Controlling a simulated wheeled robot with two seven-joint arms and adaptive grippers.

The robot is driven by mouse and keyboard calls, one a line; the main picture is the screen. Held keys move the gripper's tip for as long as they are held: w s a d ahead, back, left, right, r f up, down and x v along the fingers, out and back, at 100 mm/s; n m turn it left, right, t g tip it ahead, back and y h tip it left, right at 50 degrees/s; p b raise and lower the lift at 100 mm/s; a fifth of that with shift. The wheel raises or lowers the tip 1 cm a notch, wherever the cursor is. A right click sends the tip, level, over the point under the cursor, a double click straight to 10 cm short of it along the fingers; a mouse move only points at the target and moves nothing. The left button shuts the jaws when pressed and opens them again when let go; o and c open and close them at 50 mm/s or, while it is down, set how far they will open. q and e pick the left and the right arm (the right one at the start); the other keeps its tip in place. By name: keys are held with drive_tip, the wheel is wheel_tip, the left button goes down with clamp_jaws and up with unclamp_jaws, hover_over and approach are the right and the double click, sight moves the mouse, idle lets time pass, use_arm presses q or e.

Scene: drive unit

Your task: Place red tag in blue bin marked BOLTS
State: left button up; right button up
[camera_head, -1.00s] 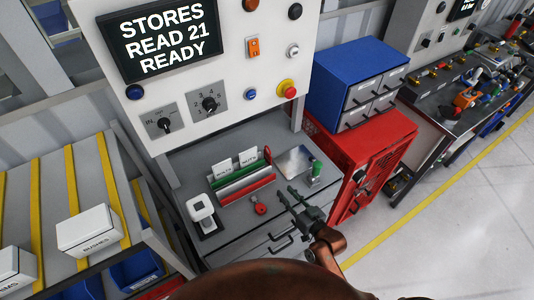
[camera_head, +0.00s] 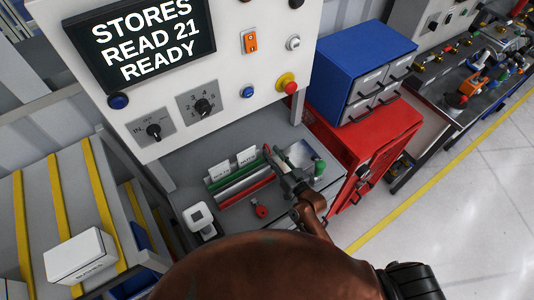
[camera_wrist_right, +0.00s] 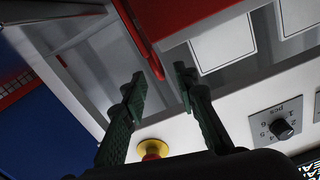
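A small red piece (camera_head: 262,211), seemingly the red tag, lies on the grey counter in front of a rack (camera_head: 245,190) with green and red rails and two white cards. My right gripper (camera_head: 277,162) is over the rack's right end, away from this red piece. In the right wrist view its green fingers (camera_wrist_right: 168,72) are apart, and a red bar (camera_wrist_right: 143,40) runs close to the left fingertip; I cannot tell if they touch. Parts of blue bins (camera_head: 140,240) show under the left shelf; no BOLTS marking is readable on them. My left gripper is out of view.
A white device (camera_head: 200,218) stands left of the red piece. A green-topped item (camera_head: 319,168) is right of my gripper. The control panel (camera_head: 175,105) rises behind the counter. A red cabinet (camera_head: 350,135) with blue drawers (camera_head: 365,60) is right. A white box (camera_head: 78,257) sits on the left shelf.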

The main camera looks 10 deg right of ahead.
drive_tip(key=x, duration=0.3)
drive_tip(key=shift+r, duration=0.15)
drive_tip(key=shift+w+a, duration=0.1)
drive_tip(key=shift+w, duration=0.3)
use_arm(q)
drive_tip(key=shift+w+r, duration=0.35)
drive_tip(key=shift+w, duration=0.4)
use_arm(e)
clamp_jaws()
